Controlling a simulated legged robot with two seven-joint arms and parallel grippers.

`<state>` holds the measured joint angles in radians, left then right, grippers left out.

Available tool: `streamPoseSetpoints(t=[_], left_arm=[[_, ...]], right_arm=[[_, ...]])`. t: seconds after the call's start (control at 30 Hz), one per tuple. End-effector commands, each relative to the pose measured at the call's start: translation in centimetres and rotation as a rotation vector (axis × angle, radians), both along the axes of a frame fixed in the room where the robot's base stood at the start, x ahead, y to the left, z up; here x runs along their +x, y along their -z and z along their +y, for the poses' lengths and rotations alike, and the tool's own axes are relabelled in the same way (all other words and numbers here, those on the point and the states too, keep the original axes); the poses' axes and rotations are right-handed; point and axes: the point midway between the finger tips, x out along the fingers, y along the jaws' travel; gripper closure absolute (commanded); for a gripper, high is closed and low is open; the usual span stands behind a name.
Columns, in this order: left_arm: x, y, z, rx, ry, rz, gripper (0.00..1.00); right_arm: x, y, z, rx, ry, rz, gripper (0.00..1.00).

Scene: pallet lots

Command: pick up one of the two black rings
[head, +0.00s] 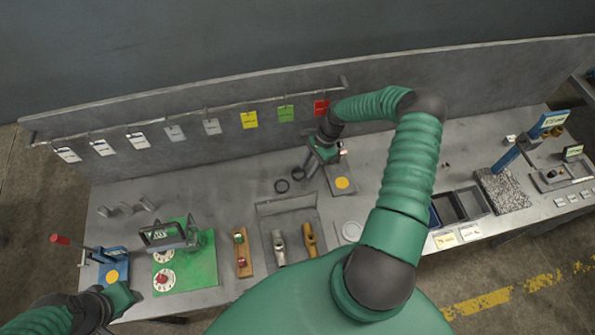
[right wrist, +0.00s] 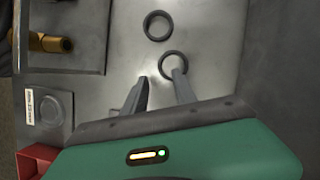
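Two black rings lie flat on the grey bench. In the right wrist view the first ring (right wrist: 147,26) is at the top and the second ring (right wrist: 163,60) is just below it. Both show in the head view, the first ring (head: 276,187) left of the second ring (head: 293,175). My right gripper (right wrist: 160,86) is open and empty. Its right fingertip overlaps the second ring's opening in the picture; I cannot tell whether it touches. Its left fingertip is left of that ring. My left gripper (head: 122,296) is at the lower left, away from the rings; its fingers are unclear.
A grey tray (head: 262,209) with metal and brass fittings lies in front of the rings. A plate with a yellow disc (head: 342,183) stands right of them. A back panel (head: 230,101) with hanging tags rises behind. A green board (head: 203,262) lies left.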

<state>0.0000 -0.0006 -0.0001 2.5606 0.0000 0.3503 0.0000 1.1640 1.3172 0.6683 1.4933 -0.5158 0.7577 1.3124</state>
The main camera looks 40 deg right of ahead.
Motion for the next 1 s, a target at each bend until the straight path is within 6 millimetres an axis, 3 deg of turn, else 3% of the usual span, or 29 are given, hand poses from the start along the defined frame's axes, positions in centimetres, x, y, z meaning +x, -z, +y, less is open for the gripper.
streamPoseSetpoints(t=[0.07, 0.2, 0.43, 0.67, 1.0], left_arm=[[0.0, -1.2, 0.0, 0.000, 0.000, 0.000, 0.64], [0.0, -1.4, 0.0, 0.000, 0.000, -0.001, 0.64], [0.0, -1.2, 0.0, 0.000, 0.000, 0.000, 0.64], [0.0, -1.2, 0.0, 0.000, 0.000, 0.000, 0.64], [0.0, -1.2, 0.0, 0.000, 0.000, 0.000, 0.64]], right_arm=[[0.3, 1.0, 0.9, 0.006, -0.001, 0.001, 0.66], [0.4, 3.1, 1.6, 0.003, -0.002, 0.001, 0.66], [0.4, 3.4, 1.7, 0.000, 0.000, 0.000, 0.66], [0.4, 3.4, 1.7, 0.000, 0.000, 0.001, 0.99], [0.4, 3.4, 1.6, 0.001, -0.001, -0.001, 1.00]])
